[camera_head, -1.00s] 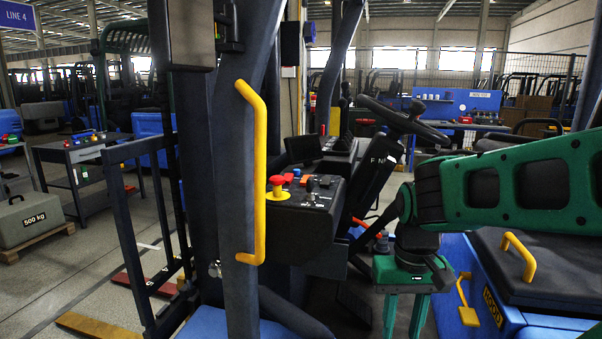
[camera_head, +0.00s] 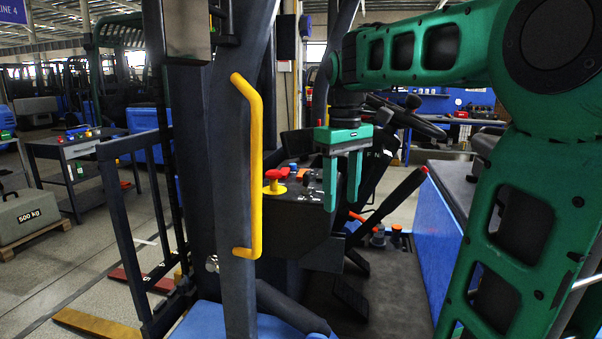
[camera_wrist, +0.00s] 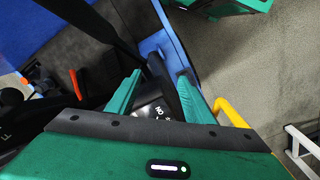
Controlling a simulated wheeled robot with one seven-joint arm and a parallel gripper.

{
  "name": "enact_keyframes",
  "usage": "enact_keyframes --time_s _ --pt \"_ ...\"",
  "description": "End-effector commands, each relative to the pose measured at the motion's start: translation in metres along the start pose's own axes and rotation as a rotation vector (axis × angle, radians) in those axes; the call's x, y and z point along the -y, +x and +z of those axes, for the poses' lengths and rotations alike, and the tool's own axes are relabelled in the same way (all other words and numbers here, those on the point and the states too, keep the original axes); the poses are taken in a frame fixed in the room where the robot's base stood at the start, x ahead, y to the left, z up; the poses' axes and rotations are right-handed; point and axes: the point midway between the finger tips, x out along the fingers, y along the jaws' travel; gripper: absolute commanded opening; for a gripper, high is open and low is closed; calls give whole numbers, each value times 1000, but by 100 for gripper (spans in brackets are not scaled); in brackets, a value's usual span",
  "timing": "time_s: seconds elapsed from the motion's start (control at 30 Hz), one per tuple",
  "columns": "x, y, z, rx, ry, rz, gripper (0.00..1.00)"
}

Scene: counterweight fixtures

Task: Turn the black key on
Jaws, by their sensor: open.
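The control console (camera_head: 290,222) of the forklift stands behind the dark pillar with the yellow handle. A small black upright piece (camera_head: 306,180) on its top, right of the red mushroom button (camera_head: 275,176), looks like the black key; its turned position is too small to tell. My gripper (camera_head: 341,200) points down with its fingers apart and empty, at the right edge of the console in the picture. In the wrist view my gripper (camera_wrist: 160,75) is open over part of the panel (camera_wrist: 156,107) with an "ON" label. I cannot make out the key there.
The yellow handle (camera_head: 256,170) and its pillar stand left of the console. The steering wheel (camera_head: 405,118) and a red-tipped lever (camera_head: 405,190) are to the right of my gripper. The yellow handle (camera_wrist: 230,112) also shows right of the fingers in the wrist view.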

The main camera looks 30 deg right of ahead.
Motion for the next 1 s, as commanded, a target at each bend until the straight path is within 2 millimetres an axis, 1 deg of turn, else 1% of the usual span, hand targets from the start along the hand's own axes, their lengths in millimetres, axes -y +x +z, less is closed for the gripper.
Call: enact_keyframes --time_s 0.03,0.1,0.2,0.33,0.4,0.5,0.63,0.73,0.87,1.0 --pt "-1 -17 -20 -1 -70 1 47" --pt "1 -41 -42 0 -180 2 47" --pt "4 -70 -71 3 -327 2 47" --pt "5 -101 -95 -1 -482 -3 47" --pt "5 -113 -103 -2 -545 -3 47" --pt "5 -124 -110 -3 -610 -3 47" --pt "5 -129 -114 -2 -647 -3 47" --pt "6 -123 -114 -1 -652 -2 47" --pt "7 -106 -114 1 -653 -3 47" --pt "7 -79 -114 1 -653 -2 47"
